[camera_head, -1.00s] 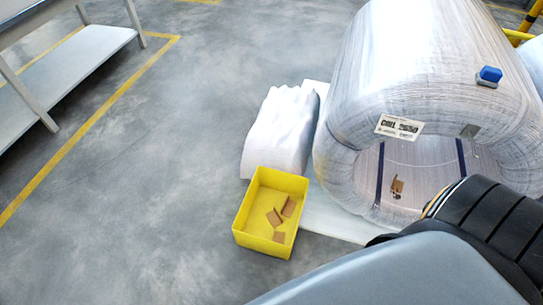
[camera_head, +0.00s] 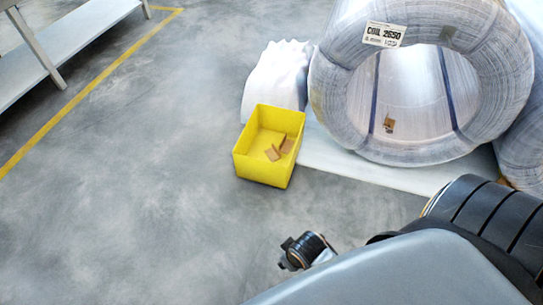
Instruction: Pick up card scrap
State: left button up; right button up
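A small brown card scrap (camera_head: 389,124) lies inside the bore of the big wrapped coil (camera_head: 335,95), on the lower inner surface. Brown card pieces (camera_head: 272,154) also lie in the yellow bin (camera_head: 262,170) on the floor, left of the coil. A dark wrist or gripper end (camera_head: 304,251), apparently of my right arm, shows at bottom centre, below the bin and well apart from it and the coil. Its fingers cannot be made out. My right arm's links fill the lower right. My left gripper is out of view.
A white crumpled pile (camera_head: 273,80) stands behind the bin. A pale sheet (camera_head: 345,164) lies under the coil. Another wrapped coil (camera_head: 525,150) is at the right edge. A grey bench (camera_head: 75,40) is at upper left. The grey floor at left is clear.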

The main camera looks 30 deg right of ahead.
aim_at(389, 123)
jog(key=z, duration=2)
